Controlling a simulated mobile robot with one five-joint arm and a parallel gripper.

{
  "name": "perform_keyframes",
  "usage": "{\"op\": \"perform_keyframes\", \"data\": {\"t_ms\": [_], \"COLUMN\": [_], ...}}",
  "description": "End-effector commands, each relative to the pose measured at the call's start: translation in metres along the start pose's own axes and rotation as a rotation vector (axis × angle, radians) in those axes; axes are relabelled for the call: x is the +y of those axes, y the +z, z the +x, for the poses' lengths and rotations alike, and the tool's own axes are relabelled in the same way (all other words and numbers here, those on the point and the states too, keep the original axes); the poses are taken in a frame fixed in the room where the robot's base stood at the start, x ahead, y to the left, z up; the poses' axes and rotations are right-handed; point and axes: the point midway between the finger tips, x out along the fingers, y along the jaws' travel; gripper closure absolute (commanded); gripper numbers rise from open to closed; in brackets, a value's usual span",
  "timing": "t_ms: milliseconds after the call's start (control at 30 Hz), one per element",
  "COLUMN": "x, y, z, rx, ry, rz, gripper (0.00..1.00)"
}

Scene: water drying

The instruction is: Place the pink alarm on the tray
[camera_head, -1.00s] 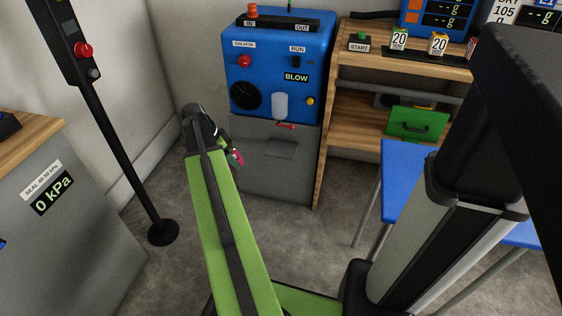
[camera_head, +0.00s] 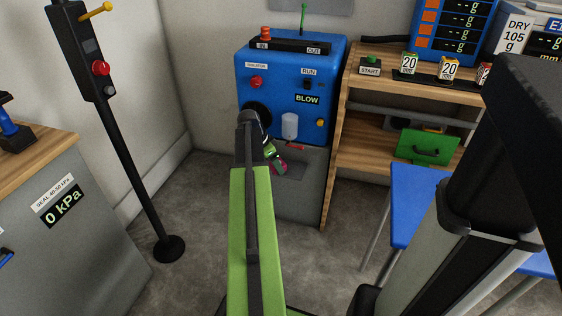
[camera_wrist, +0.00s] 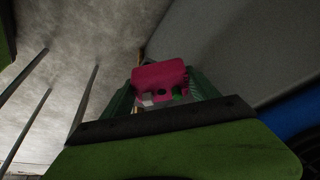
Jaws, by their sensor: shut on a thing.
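The pink alarm (camera_wrist: 160,76) is between the two dark green fingers of my gripper (camera_wrist: 161,96) in the wrist view, and the gripper is shut on it. In the head view the pink alarm (camera_head: 279,167) shows only as a small pink patch, largely hidden by my arm. My gripper (camera_head: 275,158) is in front of the lower part of the blue machine, held above the floor.
The blue machine (camera_head: 290,75) stands on a grey cabinet (camera_head: 304,195) ahead. A wooden shelf (camera_head: 375,158) holds a green case (camera_head: 428,147). A blue table (camera_head: 415,200) is at right. A black post (camera_head: 135,180) stands left, beside a grey counter (camera_head: 75,250). Floor between is clear.

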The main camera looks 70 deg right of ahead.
Motion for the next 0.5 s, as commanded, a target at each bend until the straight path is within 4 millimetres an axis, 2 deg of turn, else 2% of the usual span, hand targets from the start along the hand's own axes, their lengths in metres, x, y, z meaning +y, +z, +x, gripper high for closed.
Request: {"op": "perform_keyframes", "data": {"t_ms": [100,167,500], "x": [-0.001,-0.001,0.000], "y": [-0.022,-0.029,-0.025], "z": [0.009,0.012,0.017], "rx": [0.000,0.000,0.001], "ry": [0.001,0.001,0.000], "rz": [0.004,0.003,0.001], "gripper": [0.78,0.78,0.78]}}
